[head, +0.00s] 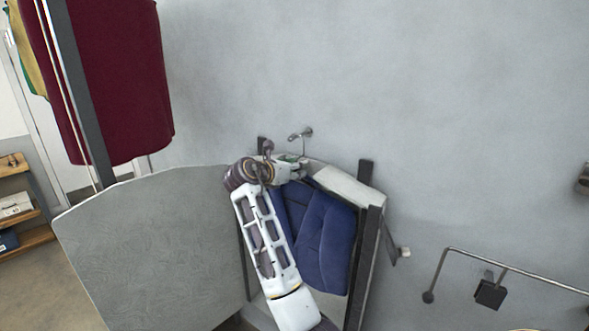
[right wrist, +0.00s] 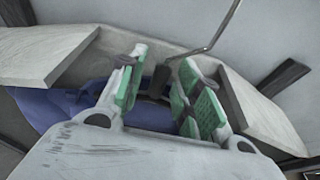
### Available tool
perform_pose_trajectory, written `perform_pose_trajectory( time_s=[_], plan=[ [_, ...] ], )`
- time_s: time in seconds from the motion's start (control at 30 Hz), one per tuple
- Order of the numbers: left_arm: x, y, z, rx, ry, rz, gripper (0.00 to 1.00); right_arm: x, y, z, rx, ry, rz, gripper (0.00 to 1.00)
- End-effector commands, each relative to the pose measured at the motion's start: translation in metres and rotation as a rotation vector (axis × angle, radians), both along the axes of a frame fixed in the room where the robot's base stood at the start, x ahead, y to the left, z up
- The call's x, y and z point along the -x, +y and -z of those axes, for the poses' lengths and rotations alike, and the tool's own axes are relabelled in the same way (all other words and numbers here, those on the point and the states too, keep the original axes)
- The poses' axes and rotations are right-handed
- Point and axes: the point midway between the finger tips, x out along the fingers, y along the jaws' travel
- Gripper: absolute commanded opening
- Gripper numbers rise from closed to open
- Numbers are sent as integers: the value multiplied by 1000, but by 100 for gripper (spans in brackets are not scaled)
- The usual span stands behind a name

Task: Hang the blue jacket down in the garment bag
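The blue jacket (head: 325,240) hangs inside the open garment bag (head: 348,186), partly hidden behind my right arm. In the right wrist view, blue cloth (right wrist: 45,108) shows below the bag's pale top edge (right wrist: 45,55). My right gripper (head: 292,167) is at the top of the bag. Its green-padded fingers (right wrist: 163,98) are apart, one on each side of a dark hanger neck (right wrist: 160,78). Gaps show beside the neck. A thin metal hook (right wrist: 212,45) rises from it; in the head view its curved top is near the wall. My left gripper is out of view.
A large grey panel (head: 150,250) stands open left of the bag. A dark red garment (head: 120,80) hangs at upper left, behind a dark post. A metal rail (head: 510,265) is at lower right. Shelves (head: 20,205) stand at far left.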

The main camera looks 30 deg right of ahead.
Motion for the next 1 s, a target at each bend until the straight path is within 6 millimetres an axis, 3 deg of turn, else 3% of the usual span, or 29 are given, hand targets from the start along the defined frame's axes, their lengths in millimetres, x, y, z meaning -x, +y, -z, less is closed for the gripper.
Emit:
perform_pose_trajectory(
  time_s=[0.53, 1.0],
  plan=[
    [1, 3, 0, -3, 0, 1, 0, 3, 8, -1, -2, 1, 0, 39],
    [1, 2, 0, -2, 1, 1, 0, 26, 63, -17, -1, 0, -2, 39]
  ],
)
